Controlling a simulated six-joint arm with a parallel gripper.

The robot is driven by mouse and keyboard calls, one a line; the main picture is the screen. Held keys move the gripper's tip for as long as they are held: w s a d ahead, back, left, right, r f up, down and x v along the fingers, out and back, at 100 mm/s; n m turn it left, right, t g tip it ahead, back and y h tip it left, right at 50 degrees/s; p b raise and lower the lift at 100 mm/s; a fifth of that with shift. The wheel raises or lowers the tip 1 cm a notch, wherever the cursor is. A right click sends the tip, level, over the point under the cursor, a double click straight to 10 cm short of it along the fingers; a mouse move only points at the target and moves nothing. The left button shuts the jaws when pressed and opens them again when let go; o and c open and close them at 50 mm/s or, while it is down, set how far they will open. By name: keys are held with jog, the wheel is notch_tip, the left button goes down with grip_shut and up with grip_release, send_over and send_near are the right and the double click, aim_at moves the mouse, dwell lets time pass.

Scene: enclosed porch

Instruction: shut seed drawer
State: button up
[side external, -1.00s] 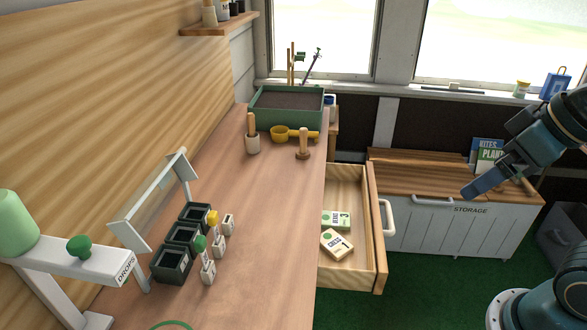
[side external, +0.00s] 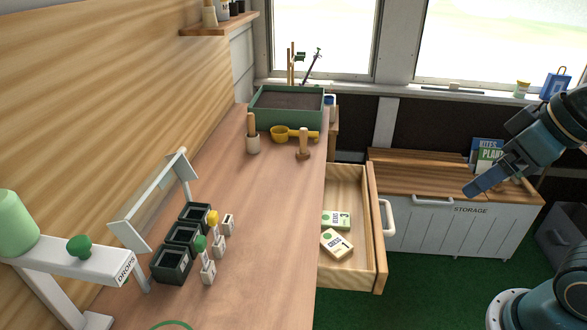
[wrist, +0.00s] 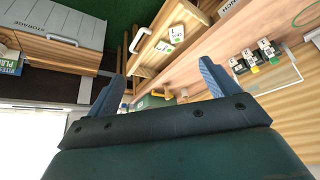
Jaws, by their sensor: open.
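The seed drawer (side external: 378,235) stands pulled out from the right side of the wooden bench. Its front panel carries a white handle (side external: 388,217). Two seed packets, one green and white (side external: 336,220) and one cream (side external: 337,244), lie inside. My gripper (side external: 474,190) is to the right of the drawer, apart from it, above the storage bench. In the wrist view the blue fingers (wrist: 162,85) are spread wide with nothing between them. The open drawer also shows beyond the fingers in the wrist view (wrist: 150,50).
The bench top (side external: 270,200) holds small dark pots (side external: 183,235), a yellow scoop (side external: 280,133), a wooden tool (side external: 304,145) and a green planter (side external: 287,122). A white storage bench (side external: 460,228) stands right of the drawer. Green floor (side external: 420,290) is clear in front of the drawer.

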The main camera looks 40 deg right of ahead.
jog(key=shift+w, duration=0.25)
jog(key=c, duration=0.7)
jog(key=shift+w+d+f+m, duration=0.1)
jog(key=shift+w+d+m, duration=0.15)
jog(key=shift+m, duration=0.25)
jog(key=c, duration=0.4)
jog(key=shift+w+d+f+m+g, duration=0.1)
jog(key=shift+w+d+m+g, duration=0.05)
jog(key=shift+w+m, duration=0.3)
jog(key=shift+w+d+f+m+g, duration=0.15)
jog(key=shift+w+m, duration=0.2)
jog(key=shift+w, duration=0.2)
jog(key=c, duration=0.7)
jog(key=w+m, duration=0.1)
jog(key=w+d+f+m, duration=0.1)
jog(key=w+d+m, duration=0.1)
jog(key=shift+w+f+m+g, duration=0.25)
jog(key=shift+w+m+g, duration=0.1)
jog(key=shift+m+g, duration=0.05)
jog(key=w+d+f+m+y, duration=0.1)
jog(key=w+d+f+m, duration=0.3)
jog(key=d+f+m, duration=0.5)
jog(key=w+d+f+m+y, duration=0.2)
jog(key=w+d+f+m, duration=0.2)
jog(key=d+f+m, duration=0.5)
jog(key=f+m, duration=0.1)
jog(key=m, duration=0.1)
jog(key=shift+w+d+f+m+g+y, duration=0.25)
jog(key=shift+f+m+g+y, duration=0.05)
